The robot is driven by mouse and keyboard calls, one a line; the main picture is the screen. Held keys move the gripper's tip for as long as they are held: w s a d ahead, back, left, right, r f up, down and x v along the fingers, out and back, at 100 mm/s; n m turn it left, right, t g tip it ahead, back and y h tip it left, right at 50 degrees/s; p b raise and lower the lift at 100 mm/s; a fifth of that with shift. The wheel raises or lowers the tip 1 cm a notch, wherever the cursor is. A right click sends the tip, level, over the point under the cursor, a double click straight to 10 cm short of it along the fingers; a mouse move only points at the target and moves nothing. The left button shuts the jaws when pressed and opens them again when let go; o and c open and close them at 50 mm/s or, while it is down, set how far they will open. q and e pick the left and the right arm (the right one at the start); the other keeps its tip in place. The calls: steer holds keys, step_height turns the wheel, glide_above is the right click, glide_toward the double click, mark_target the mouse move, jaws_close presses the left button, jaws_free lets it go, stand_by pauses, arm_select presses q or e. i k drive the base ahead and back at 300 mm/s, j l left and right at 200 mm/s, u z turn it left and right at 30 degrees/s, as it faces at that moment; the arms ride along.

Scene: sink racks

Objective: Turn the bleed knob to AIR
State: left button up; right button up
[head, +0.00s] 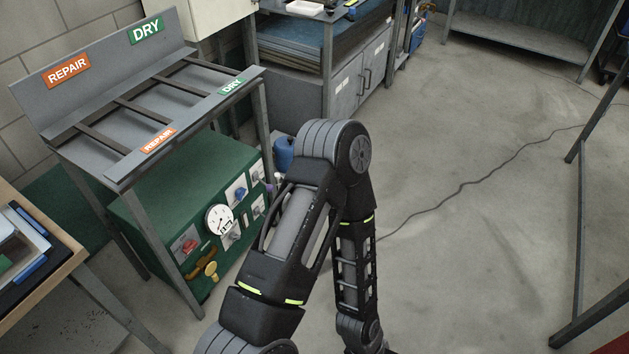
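A green panel box (150,205) stands under the rack, its front facing right. Its front carries a round white gauge (219,220), a red knob (189,245), a yellow knob (210,269), a blue knob (240,193) and several grey knobs or switches on white plates, one of them a grey switch (233,237). The labels are too small to read, so I cannot tell which is the bleed knob or where it points. Neither gripper is in view.
A sloped metal rack (150,105) with REPAIR and DRY signs stands over the box, with legs beside it. A wooden-edged table (50,275) is at left. A grey cabinet (345,100) stands behind. A cable (463,186) crosses the open floor at right.

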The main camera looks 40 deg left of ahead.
mark_target(233, 236)
steer(key=i+u, duration=0.25)
steer(key=i, duration=0.15)
steer(key=i+l+u, duration=0.2)
steer(key=i, duration=0.2)
steer(key=i+l+u, duration=0.25)
steer(key=i, duration=0.15)
steer(key=i+l+u, duration=0.25)
steer(key=u, duration=0.25)
steer(key=i+l+u, duration=0.35)
steer(key=u, duration=0.15)
steer(key=i+l+u, duration=0.2)
steer(key=l+u, duration=0.25)
steer(key=i+l+u, duration=0.1)
steer(key=l+u, duration=0.4)
steer(key=i+l+u, duration=0.1)
steer(key=l, duration=0.15)
steer(key=i+j, duration=0.25)
steer(key=i, duration=0.15)
